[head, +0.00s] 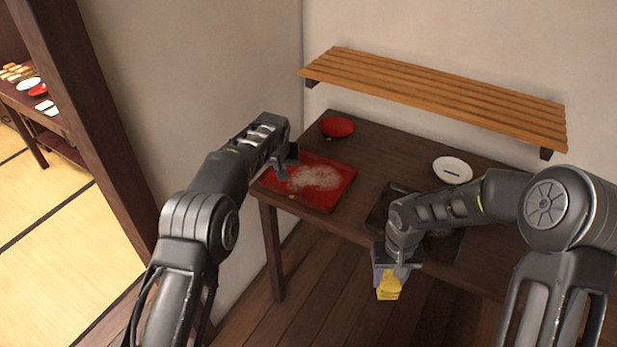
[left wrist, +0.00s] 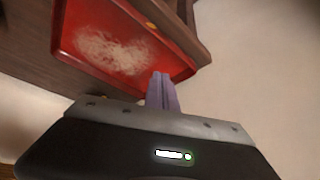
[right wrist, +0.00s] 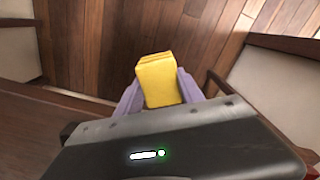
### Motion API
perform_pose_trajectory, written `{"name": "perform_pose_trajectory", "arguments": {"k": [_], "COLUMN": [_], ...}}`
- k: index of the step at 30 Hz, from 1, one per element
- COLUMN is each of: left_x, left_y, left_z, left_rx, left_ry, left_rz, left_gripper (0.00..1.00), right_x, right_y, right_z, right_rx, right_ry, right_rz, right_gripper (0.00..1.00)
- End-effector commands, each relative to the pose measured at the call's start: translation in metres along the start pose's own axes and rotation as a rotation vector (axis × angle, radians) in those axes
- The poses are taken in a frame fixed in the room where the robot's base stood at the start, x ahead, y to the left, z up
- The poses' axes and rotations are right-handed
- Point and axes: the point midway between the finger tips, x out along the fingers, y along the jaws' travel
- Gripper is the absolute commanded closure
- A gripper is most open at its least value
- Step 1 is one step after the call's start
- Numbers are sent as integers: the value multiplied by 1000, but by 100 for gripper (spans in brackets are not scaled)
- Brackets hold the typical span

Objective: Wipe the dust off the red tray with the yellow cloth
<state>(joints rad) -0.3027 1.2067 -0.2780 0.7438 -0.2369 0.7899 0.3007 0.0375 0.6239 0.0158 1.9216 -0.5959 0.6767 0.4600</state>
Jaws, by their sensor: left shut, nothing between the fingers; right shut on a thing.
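The red tray (head: 335,197) lies on the dark table at its left end, with a patch of pale dust (head: 314,177) on its middle. The tray (left wrist: 183,70) and the dust (left wrist: 118,52) also show in the left wrist view. My left gripper (head: 291,160) is at the tray's left part; its fingers (left wrist: 161,88) are closed together and empty. My right gripper (head: 391,282) is shut on the yellow cloth (head: 388,291), in front of the table's front edge and over the floor. The folded cloth (right wrist: 158,80) sits between both fingers in the right wrist view.
On the table (head: 380,150) are a red bowl (head: 337,127) at the back, a white plate (head: 453,170) and a dark tray (head: 378,215) partly behind my right arm. A slatted wooden shelf (head: 430,95) hangs on the wall above. A wooden post (head: 95,115) stands at left.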

Motion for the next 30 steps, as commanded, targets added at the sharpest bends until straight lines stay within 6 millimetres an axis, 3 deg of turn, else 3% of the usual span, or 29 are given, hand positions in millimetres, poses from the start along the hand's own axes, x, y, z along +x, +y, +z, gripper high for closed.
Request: {"name": "perform_pose_trajectory", "arguments": {"k": [20,25,30], "left_x": [-18,-41,-78], "left_y": [1,1,1], "left_z": [-5,-4,-4], "left_rx": [1,1,0], "left_ry": [2,3,4], "left_rz": [1,1,2], "left_gripper": [100,100,100], "right_x": [0,6,15], "right_y": [0,0,0], "right_z": [0,0,0], "right_rx": [0,0,0], "right_ry": [0,0,0], "right_rz": [0,0,0], "right_gripper": [88,88,88]}}
